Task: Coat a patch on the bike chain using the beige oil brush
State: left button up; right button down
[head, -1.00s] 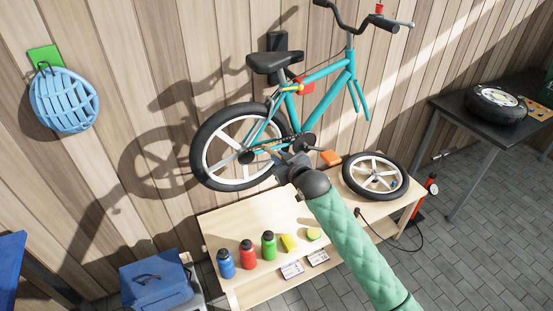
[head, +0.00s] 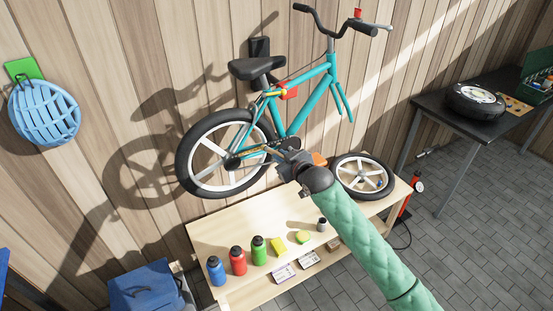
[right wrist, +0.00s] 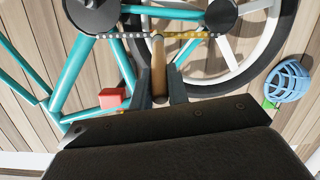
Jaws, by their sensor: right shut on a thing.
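The teal bike (head: 318,95) hangs against the wooden wall with its rear wheel on. Its chain (head: 252,150) runs between the rear hub and the crank. My right gripper (head: 287,158) is at the crank end of the chain. In the right wrist view its two fingers (right wrist: 160,88) are shut on the tan handle of the beige oil brush (right wrist: 158,70). The brush's end overlaps the chain (right wrist: 112,36), apparently touching it. The chain looks golden right of the brush and grey left of it. My left gripper is not in view.
Below the bike, a bench (head: 215,240) carries bottles, a sponge and a loose wheel (head: 362,177). An orange thing (head: 319,159) sits partly behind my right gripper. A red thing (right wrist: 112,98) is near the bike frame. A dark table (head: 430,112) stands at right.

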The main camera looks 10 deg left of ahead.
jog(key=w+d, duration=0.4)
jog(key=d, duration=0.2)
jog(key=shift+w, duration=0.2)
dwell(0.8)
jog(key=shift+s+d, duration=0.1)
jog(key=shift+f+p+v, duration=0.2)
jog(key=shift+p+v, duration=0.1)
jog(key=shift+v, duration=0.65)
jog(key=shift+f+p+v, duration=0.2)
jog(key=shift+p+v, duration=0.05)
jog(key=shift+v, duration=0.7)
jog(key=shift+f+p+v, duration=0.25)
jog(key=shift+p+v, duration=0.05)
jog(key=shift+v, duration=0.6)
jog(key=shift+s, duration=0.2)
